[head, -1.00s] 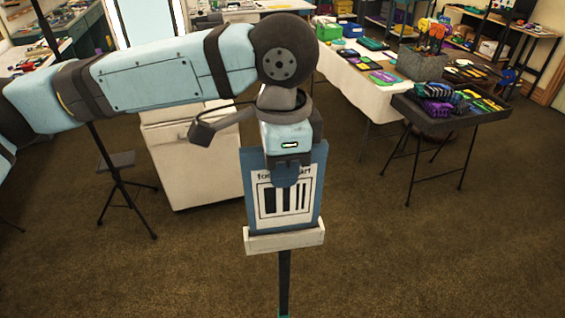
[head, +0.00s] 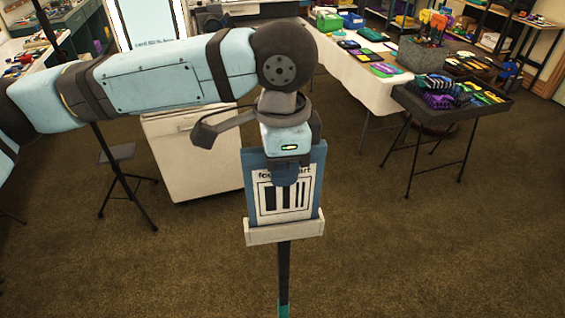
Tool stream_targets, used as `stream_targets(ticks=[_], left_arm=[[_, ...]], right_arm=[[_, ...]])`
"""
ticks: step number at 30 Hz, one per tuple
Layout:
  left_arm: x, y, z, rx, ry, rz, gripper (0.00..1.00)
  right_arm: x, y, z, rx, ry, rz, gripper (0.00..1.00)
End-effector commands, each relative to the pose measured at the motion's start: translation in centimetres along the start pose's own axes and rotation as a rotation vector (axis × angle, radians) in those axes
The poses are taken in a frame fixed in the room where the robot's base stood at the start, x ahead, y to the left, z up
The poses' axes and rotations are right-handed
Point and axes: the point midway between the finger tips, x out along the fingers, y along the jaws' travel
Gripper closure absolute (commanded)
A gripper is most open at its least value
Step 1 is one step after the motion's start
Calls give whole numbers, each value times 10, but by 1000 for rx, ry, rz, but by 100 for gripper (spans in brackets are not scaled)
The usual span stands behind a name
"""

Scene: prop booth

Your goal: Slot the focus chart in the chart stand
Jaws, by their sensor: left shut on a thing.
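The focus chart (head: 283,198) is a blue board with a white printed face and dark bars. It stands upright, with its lower edge behind the front lip of the white chart stand (head: 284,233), which sits on a dark pole. Whether the chart is fully seated in the slot cannot be told. My left gripper (head: 285,176) comes down from above and is shut on the chart's upper middle, hiding part of the printed title. My right gripper is not in view.
A white cabinet (head: 195,160) stands behind on the left, beside a black tripod stand (head: 117,153). A dark tray table (head: 455,112) with colourful items and a white-covered table (head: 350,75) are at the back right. The carpet around the stand is clear.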

Motion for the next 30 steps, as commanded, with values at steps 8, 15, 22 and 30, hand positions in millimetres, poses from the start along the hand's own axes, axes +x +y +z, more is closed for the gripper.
stream_targets(ticks=[8, 15, 22, 30], left_arm=[[9, 0, 0, 0, 0, 1, 100], [16, 0, 0, 0, -1, 1, 100], [16, 0, 0, 0, 0, 0, 100], [16, 0, 0, 0, 0, 0, 53]], right_arm=[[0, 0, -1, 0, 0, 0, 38], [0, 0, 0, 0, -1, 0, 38], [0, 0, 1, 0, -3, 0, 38], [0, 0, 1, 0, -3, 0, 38]])
